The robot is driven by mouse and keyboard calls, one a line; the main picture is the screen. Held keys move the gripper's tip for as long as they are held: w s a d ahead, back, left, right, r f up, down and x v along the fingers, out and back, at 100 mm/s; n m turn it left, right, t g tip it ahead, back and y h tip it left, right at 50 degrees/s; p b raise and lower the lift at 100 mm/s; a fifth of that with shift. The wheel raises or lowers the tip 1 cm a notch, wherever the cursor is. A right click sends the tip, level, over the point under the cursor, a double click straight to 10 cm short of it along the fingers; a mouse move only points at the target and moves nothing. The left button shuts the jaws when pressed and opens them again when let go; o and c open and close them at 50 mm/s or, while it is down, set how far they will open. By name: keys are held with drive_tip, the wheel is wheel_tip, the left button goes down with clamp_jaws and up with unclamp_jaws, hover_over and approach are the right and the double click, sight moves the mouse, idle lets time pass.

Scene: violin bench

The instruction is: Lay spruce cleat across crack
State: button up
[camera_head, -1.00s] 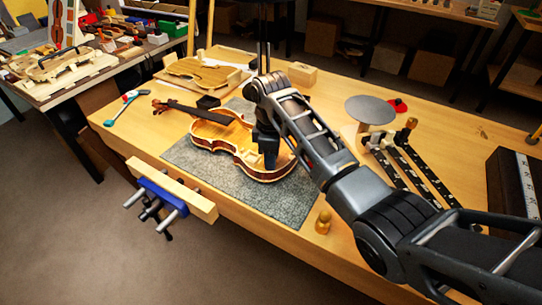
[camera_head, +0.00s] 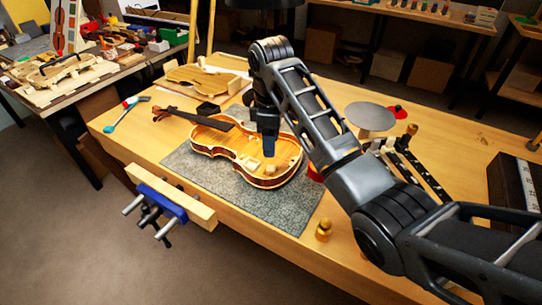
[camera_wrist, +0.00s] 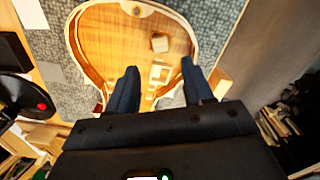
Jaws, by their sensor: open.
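The open violin body (camera_head: 233,150) lies on the grey mat, its neck pointing to the upper left. Its hollow inside also shows in the wrist view (camera_wrist: 115,45). Small pale wood pieces rest inside it: a block (camera_wrist: 160,43), and a light piece (camera_wrist: 157,75) seen between my fingers. In the head view pale pieces show on the lower part of the body (camera_head: 251,163). I cannot tell for sure which is the spruce cleat, and the crack is not clear. My gripper (camera_wrist: 159,70) is open and empty, above the violin; it also shows in the head view (camera_head: 268,148).
The grey mat (camera_head: 285,212) covers the bench middle. A vise (camera_head: 165,203) is on the front edge. A brass weight (camera_head: 323,229) stands right of the mat. A round grey disc (camera_head: 370,115) and black clamps (camera_head: 425,172) lie right. A violin plate (camera_head: 205,80) lies behind.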

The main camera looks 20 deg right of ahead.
drive_tip(key=shift+r+p, duration=1.15)
drive_tip(key=shift+r, duration=0.8)
